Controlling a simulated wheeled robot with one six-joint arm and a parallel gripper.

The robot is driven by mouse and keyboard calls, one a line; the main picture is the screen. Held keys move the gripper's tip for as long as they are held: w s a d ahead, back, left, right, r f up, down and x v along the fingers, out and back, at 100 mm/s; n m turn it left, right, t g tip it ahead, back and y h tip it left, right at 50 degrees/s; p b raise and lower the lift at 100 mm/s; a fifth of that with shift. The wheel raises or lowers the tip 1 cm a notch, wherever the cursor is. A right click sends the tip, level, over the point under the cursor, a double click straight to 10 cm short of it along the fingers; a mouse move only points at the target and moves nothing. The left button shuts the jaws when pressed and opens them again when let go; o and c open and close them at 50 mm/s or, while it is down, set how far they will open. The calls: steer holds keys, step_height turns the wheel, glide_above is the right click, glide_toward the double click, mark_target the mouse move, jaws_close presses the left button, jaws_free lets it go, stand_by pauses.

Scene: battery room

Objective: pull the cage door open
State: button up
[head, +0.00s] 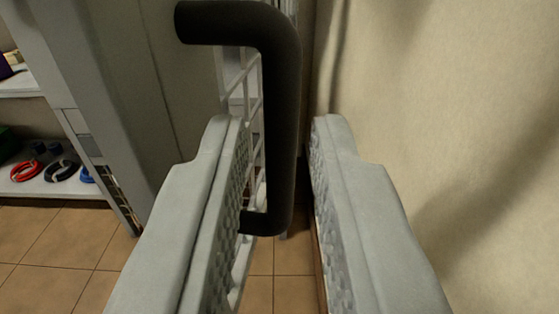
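The cage door's handle (282,120) is a thick dark bar with bent ends. It stands upright in the upper middle of the head view. The cage door (250,80) shows behind it as a pale frame with white mesh, partly hidden by the handle and my left finger. My gripper (273,140) is open. Its two grey fingers with textured pads lie one on each side of the handle's vertical bar. A gap shows between the bar and the right finger. Whether the left finger touches the handle is hard to tell.
A beige wall (450,120) stands close on the right. On the left, a shelf (50,188) holds coiled cables, one of them a red coil (25,171). The tiled floor (60,245) is clear at lower left.

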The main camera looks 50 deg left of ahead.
steer(key=v, duration=1.2)
steer(key=shift+s+d, duration=0.1)
